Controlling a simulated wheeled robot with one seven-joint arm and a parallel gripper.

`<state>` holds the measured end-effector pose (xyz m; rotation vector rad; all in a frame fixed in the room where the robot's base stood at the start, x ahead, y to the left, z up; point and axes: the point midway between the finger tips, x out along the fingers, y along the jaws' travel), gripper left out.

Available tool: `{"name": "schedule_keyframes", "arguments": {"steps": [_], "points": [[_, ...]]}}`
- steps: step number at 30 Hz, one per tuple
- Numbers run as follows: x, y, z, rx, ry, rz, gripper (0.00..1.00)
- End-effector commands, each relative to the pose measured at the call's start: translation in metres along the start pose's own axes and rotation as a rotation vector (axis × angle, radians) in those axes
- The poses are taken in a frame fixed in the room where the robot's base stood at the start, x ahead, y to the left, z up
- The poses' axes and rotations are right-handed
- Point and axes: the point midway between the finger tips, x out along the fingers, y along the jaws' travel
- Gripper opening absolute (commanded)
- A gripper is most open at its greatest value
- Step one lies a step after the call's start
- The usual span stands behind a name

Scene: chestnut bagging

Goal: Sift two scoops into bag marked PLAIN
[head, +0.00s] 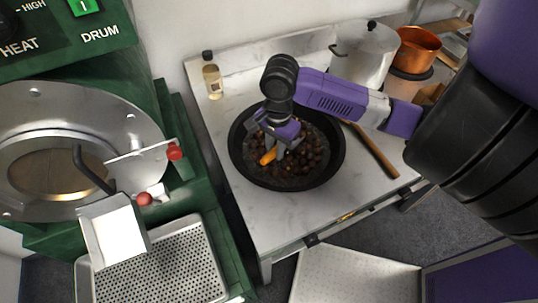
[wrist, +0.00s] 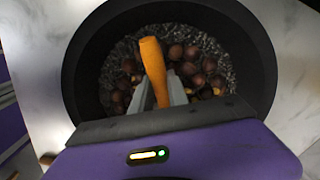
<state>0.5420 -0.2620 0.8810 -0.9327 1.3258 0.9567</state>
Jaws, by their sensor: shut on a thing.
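My gripper (head: 281,150) is over the black round pan (head: 335,163) on the marble counter, pointing down into it. In the wrist view it is shut on an orange handle (wrist: 152,68). The handle also shows in the head view (head: 268,157); the head of the tool is hidden. Brown chestnuts (wrist: 203,68) lie in the pan (wrist: 252,88) among dark grey granules (wrist: 112,68), with a few paler pieces showing. I see no bag marked PLAIN in either view.
The green roaster (head: 120,85) with its drum opening and perforated metal tray (head: 165,262) stands at the left. A bottle (head: 212,80), a lidded steel pot (head: 364,52) and a copper pot (head: 417,48) stand at the back. A wooden-handled tool (head: 375,152) lies right of the pan. The front counter is clear.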

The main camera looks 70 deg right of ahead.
Motion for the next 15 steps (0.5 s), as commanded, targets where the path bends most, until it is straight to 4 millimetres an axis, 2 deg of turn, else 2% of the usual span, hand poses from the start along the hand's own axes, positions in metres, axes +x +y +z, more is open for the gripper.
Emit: {"name": "schedule_keyframes", "arguments": {"steps": [1, 5, 15], "points": [[-0.009, -0.001, 0.011, -0.017, 0.04, -0.003, 0.0], [-0.018, -0.001, 0.015, -0.013, 0.155, -0.004, 0.0], [-0.042, -0.001, 0.026, -0.01, 0.238, -0.005, 0.0]]}}
